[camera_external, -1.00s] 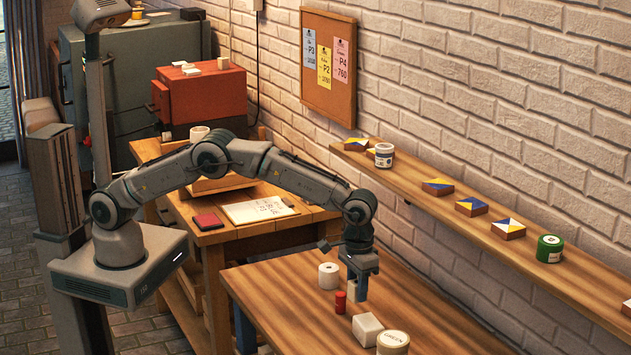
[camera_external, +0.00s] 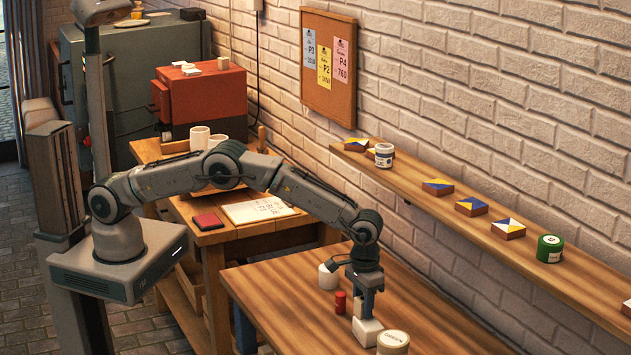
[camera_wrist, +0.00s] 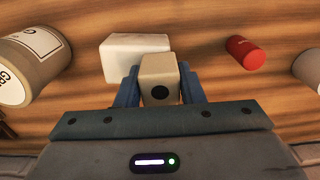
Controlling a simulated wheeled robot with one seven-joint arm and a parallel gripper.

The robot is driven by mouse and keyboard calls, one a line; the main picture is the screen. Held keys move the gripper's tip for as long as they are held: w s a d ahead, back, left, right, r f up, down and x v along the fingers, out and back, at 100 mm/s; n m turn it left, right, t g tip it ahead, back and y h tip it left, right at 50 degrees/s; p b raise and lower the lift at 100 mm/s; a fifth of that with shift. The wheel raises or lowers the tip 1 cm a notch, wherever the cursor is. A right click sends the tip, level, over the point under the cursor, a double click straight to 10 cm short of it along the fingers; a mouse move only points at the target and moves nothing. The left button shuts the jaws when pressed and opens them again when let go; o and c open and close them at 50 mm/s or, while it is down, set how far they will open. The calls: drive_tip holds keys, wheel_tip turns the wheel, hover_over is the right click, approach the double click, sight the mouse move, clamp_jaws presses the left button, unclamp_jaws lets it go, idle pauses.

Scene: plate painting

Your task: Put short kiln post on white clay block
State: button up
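The short kiln post (camera_wrist: 158,66) is a small cream block with a dark round hole in the face toward the wrist camera. My gripper (camera_wrist: 160,82) is shut on it, with a blue-grey finger on each side. In the external view the post (camera_external: 358,304) shows between the fingers of my gripper (camera_external: 367,304). The white clay block (camera_wrist: 128,58) lies on the table, partly covered by the post and a finger in the wrist view. In the external view the block (camera_external: 368,334) is right below the fingertips. I cannot tell whether the post touches it.
A jar labelled GREEN (camera_external: 393,342) stands close beside the block. A small red cylinder (camera_external: 340,302) and a white cylinder (camera_external: 327,277) stand on the other side. The wooden table (camera_external: 280,300) is clear at its front left. A wall shelf (camera_external: 470,222) runs along the brick wall.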

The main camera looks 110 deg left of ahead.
sight(363, 298)
drive_tip(key=shift+o, duration=1.4)
wheel_tip(363, 298, up, 12)
drive_tip(key=b, duration=0.2)
drive_tip(key=s+r+m+t, duration=0.2)
drive_tip(key=s+r+m, duration=0.2)
drive_tip(key=s+r, duration=1.3)
drive_tip(key=s+d+f+m, duration=0.1)
drive_tip(key=s+f+m, duration=0.1)
drive_tip(key=s, duration=1.2)
drive_tip(key=s+f+m+t, duration=0.1)
drive_tip(key=s+f+m, duration=0.2)
drive_tip(key=s, duration=1.1)
drive_tip(key=shift+s+d+f, duration=0.4)
drive_tip(key=shift+f, duration=0.15)
